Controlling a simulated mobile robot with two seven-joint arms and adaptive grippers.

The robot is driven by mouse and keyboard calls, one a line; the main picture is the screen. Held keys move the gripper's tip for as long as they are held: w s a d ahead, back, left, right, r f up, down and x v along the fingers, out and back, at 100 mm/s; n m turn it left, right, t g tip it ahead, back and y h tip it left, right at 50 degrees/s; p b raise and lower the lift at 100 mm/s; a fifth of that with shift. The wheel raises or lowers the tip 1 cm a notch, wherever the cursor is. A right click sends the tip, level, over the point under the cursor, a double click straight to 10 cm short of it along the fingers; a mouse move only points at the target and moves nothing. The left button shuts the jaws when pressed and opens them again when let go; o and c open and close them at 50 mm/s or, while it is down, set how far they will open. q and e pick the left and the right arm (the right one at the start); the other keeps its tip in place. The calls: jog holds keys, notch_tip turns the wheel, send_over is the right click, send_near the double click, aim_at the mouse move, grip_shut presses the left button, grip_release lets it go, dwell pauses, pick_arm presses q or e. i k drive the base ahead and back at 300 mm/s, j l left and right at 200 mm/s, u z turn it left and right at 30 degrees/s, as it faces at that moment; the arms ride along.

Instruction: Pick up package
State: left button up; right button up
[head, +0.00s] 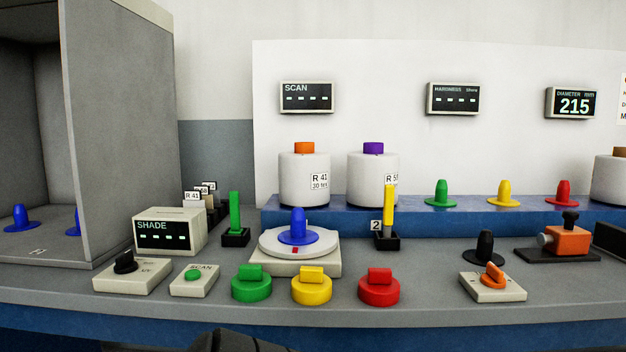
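No object that is plainly a package shows in the head view. Two white yarn bobbins stand upright on the blue ledge: one with an orange top (304,180) labelled R 41, and one with a purple top (372,178) whose label is partly hidden by a yellow upright piece. Another white bobbin (610,180) with a brown top is cut off at the right edge. Neither gripper's fingers show. A dark part, which seems to be mine, shows at the bottom edge.
A round white turntable (270,245) with a blue cone (298,228) stands before the ledge (450,217). Green (251,289), yellow (311,290) and red (379,291) knobbed discs line the front. A SHADE box (190,215) and grey booth (120,130) are left. An orange device (570,240) is right.

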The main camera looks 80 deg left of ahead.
aim_at(304, 172)
jog(key=u, duration=2.55)
